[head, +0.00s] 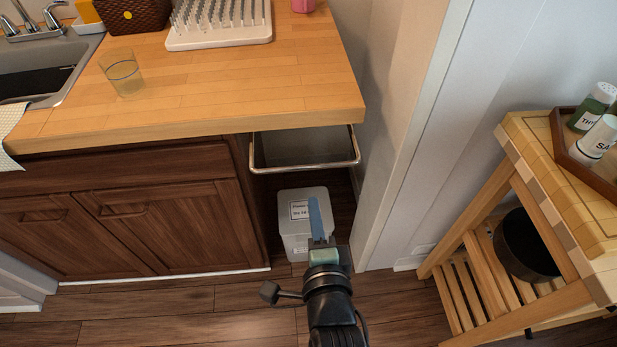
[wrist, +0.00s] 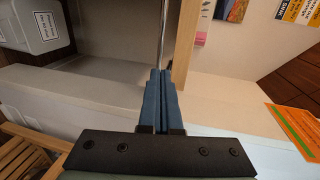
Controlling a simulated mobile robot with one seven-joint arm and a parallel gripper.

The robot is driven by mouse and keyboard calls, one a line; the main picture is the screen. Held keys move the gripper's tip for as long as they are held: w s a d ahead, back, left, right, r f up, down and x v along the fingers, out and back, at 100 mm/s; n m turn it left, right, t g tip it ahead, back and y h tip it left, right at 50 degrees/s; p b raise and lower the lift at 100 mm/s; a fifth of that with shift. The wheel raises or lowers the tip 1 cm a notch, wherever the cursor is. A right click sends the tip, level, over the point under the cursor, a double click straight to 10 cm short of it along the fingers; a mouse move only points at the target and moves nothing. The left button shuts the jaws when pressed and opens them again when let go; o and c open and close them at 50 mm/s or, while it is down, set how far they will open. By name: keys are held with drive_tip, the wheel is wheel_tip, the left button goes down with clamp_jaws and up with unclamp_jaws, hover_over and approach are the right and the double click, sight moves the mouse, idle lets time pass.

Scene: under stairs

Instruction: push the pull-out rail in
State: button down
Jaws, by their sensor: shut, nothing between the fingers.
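The pull-out rail (head: 305,167) is a thin metal loop sticking out from under the right end of the wooden counter, above a white lidded bin. In the wrist view a thin metal bar of the rail (wrist: 163,35) runs up the picture just beyond my fingertips. My gripper (head: 314,203), with blue fingers, is shut and empty. In the head view its tips show just below the rail's front bar, over the bin. The fingers (wrist: 159,74) are pressed together in the wrist view. I cannot tell whether they touch the rail.
The counter (head: 230,85) holds a glass (head: 122,73) and a dish rack (head: 218,22). The white bin (head: 299,245) stands on the floor. A wall edge (head: 410,140) is close at right. A wooden cart (head: 530,200) stands farther right.

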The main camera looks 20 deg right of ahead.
sight(307, 169)
drive_tip(key=x, duration=0.8)
drive_tip(key=shift+w+f+b, duration=0.1)
drive_tip(key=shift+w+b, duration=0.15)
drive_tip(key=shift+b, duration=0.1)
